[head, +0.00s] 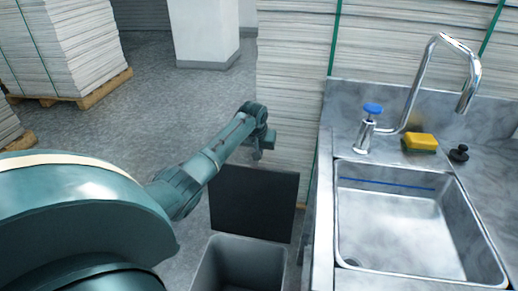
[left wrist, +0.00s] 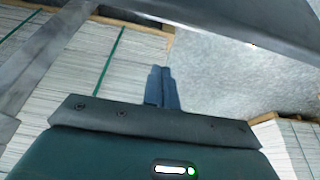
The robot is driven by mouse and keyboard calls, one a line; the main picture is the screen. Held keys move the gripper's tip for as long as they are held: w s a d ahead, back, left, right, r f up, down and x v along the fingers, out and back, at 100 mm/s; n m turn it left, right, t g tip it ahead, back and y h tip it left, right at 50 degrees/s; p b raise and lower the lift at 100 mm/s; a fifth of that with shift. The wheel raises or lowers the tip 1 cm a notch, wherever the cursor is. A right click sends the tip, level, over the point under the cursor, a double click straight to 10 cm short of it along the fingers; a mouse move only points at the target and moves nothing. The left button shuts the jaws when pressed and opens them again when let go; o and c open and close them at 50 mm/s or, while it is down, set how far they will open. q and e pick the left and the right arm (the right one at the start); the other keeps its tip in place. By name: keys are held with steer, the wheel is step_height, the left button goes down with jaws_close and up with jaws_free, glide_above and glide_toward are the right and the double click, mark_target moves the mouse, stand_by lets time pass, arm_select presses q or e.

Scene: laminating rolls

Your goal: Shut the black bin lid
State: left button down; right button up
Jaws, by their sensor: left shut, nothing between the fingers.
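The black bin lid (head: 252,203) stands open and upright at the back of the bin, its dark flat face towards me. The bin (head: 240,265) stands on the floor left of the sink, its open mouth showing a grey inside. My left gripper (head: 257,154) is just above and beyond the lid's top edge in the head view; I cannot tell if it touches the lid. In the left wrist view its fingers (left wrist: 162,86) are together with nothing between them. My right gripper is in neither view.
A metal sink (head: 400,225) with a tap (head: 420,80) and a yellow sponge (head: 420,142) is close on the right of the bin. Tall paper stacks (head: 290,75) stand behind the lid. Grey floor (head: 160,115) is free to the left.

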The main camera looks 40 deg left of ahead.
arm_select(q)
steer(key=shift+s+d+f+p, duration=0.1)
steer(key=shift+s+d+f, duration=0.2)
steer(key=shift+f, duration=0.4)
steer(key=shift+s+d+f+p, duration=0.1)
steer(key=shift+s+f, duration=0.3)
steer(key=shift+f, duration=0.3)
steer(key=shift+s+d+f+p, duration=0.1)
steer(key=shift+s+d+f, duration=0.2)
steer(key=shift+f, duration=0.4)
steer(key=shift+a, duration=0.1)
